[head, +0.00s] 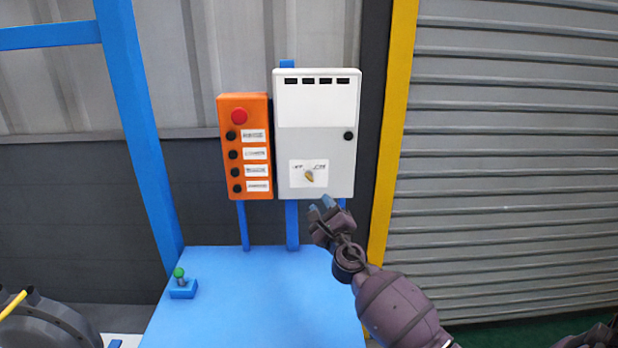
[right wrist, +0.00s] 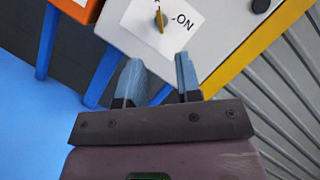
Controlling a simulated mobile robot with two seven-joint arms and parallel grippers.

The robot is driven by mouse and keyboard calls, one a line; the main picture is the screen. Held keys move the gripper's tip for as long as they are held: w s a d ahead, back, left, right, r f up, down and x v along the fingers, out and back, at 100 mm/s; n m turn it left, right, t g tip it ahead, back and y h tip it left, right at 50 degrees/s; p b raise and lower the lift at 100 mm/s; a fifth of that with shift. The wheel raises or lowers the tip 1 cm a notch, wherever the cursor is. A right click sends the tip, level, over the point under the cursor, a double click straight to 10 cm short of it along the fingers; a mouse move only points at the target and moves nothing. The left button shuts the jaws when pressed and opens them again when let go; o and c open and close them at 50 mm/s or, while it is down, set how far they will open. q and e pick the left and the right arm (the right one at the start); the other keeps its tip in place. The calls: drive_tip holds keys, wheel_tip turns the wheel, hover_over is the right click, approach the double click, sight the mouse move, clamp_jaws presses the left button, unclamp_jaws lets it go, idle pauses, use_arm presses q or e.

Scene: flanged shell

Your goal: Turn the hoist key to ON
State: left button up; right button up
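The hoist key (head: 309,176) is a small brass-coloured key on a white label low on the grey control box (head: 315,145). In the right wrist view the key (right wrist: 160,20) stands out from the label, with the word ON printed to its right. The head view is too small to tell exactly which mark the key points at. My right gripper (head: 322,204) is just below and slightly right of the key, apart from it. Its two blue-grey fingers (right wrist: 159,76) are spread with an empty gap between them. My left gripper is not in view.
An orange button box (head: 245,146) with a red button stands left of the grey box. A blue table (head: 255,305) lies below, with a green-topped blue piece (head: 182,288) at its left. A yellow post (head: 393,130) and a ribbed shutter (head: 510,160) are at the right.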

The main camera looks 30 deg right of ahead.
sight(311, 180)
drive_tip(key=x, duration=1)
drive_tip(key=shift+b, duration=0.3)
clamp_jaws()
